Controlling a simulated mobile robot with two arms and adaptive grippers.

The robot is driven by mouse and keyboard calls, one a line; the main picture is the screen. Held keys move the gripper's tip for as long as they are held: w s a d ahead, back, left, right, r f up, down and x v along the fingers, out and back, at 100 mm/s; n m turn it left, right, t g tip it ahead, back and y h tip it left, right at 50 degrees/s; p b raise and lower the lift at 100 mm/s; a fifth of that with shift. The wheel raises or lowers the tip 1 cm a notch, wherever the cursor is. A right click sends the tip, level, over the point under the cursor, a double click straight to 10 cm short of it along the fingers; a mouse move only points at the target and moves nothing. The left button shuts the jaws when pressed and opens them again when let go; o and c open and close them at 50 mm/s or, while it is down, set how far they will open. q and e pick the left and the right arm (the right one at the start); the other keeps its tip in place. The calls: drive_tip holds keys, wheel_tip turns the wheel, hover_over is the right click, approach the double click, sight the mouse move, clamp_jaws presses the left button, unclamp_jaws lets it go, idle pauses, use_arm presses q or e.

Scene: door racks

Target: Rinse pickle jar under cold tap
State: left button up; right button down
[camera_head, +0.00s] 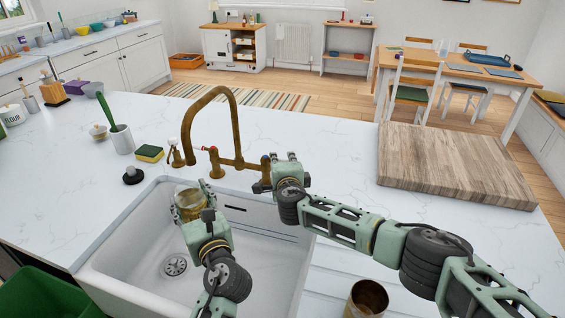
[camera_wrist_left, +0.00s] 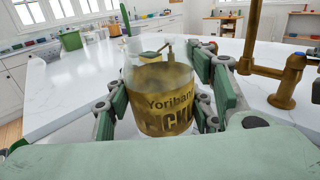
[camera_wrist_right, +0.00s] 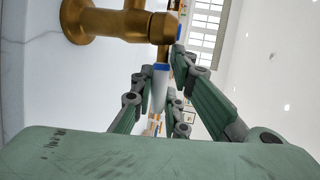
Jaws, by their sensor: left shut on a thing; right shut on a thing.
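The pickle jar (camera_head: 188,206) is glass with yellow-brown contents and a label, partly readable in the left wrist view (camera_wrist_left: 165,105). My left gripper (camera_head: 194,200) is shut on the jar and holds it upright over the white sink (camera_head: 140,262), below the spout. The brass tap (camera_head: 222,96) arches over the jar; I see no clear water stream. My right gripper (camera_head: 278,178) is at the tap's right end. The head view hides this handle.
A yellow-green sponge (camera_head: 149,153), a dark round stopper (camera_head: 132,176) and a brush in a white cup (camera_head: 121,139) stand left of the tap. A wooden board (camera_head: 450,165) lies on the right counter. A brown container (camera_head: 367,298) stands at the front right.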

drive_tip(key=shift+s+f, duration=0.1)
drive_tip(key=shift+f, duration=0.05)
idle(0.3)
drive_tip(key=shift+s+a+m+h, duration=0.2)
drive_tip(key=shift+m+h, duration=0.1)
drive_tip(key=shift+h, duration=0.1)
drive_tip(key=shift+s+a+m+h, duration=0.1)
drive_tip(key=shift+s+m+h, duration=0.15)
drive_tip(key=shift+m+h, duration=0.5)
drive_tip(key=shift+s+a+m+h, duration=0.15)
drive_tip(key=shift+m+h, duration=0.3)
drive_tip(key=shift+h, duration=0.5)
drive_tip(key=shift+d, duration=0.15)
drive_tip(key=c, duration=1.7)
unclamp_jaws()
drive_tip(key=shift+s, duration=0.1)
drive_tip(key=shift+r+v, duration=0.2)
drive_tip(key=shift+v, duration=3.45)
